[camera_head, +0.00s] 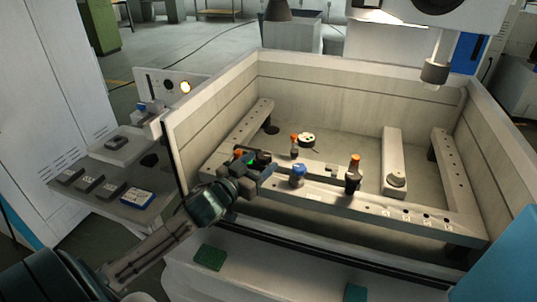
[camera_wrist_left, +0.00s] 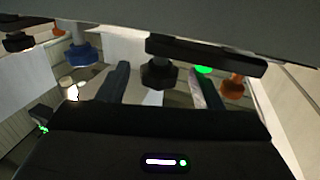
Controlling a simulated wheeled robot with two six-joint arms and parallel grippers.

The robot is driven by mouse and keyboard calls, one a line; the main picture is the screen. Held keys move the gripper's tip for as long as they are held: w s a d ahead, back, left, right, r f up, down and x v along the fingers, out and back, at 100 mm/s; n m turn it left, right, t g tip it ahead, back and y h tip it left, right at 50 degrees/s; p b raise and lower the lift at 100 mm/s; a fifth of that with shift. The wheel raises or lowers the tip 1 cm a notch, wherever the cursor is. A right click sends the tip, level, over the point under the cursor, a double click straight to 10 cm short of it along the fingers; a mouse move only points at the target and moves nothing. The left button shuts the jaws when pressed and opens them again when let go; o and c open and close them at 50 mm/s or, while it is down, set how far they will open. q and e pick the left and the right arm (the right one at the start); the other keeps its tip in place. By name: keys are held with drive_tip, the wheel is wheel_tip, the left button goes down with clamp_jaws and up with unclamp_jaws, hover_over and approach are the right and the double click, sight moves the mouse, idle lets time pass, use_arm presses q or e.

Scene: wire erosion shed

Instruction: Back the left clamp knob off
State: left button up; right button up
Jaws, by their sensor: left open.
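My left gripper (camera_head: 262,168) is over the front rail of the machine's tank, at the left part of the rail. In the left wrist view its two fingers (camera_wrist_left: 160,82) stand apart, open. A black knob (camera_wrist_left: 158,73) under a dark clamp bar (camera_wrist_left: 205,53) appears between the fingertips, with gaps on both sides; I cannot tell whether it touches. That view looks upside down. An orange knob (camera_wrist_left: 233,86) is to its right and a blue knob (camera_wrist_left: 83,53) to its left. In the head view the blue knob (camera_head: 298,171) stands right of the gripper. My right gripper is not in view.
A black post with an orange top (camera_head: 354,168) stands further right on the front rail (camera_head: 390,208). Tank walls (camera_head: 340,85) enclose the area. A side shelf (camera_head: 115,200) holds small blocks.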

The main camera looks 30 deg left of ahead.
sight(269, 156)
use_arm(q)
drive_tip(key=w, duration=0.3)
drive_tip(key=shift+w+d, duration=0.15)
drive_tip(key=shift+w, duration=0.05)
drive_tip(key=shift+w+p, duration=0.3)
drive_tip(key=shift+w, duration=0.25)
drive_tip(key=shift+c, duration=0.3)
drive_tip(key=c, duration=0.9)
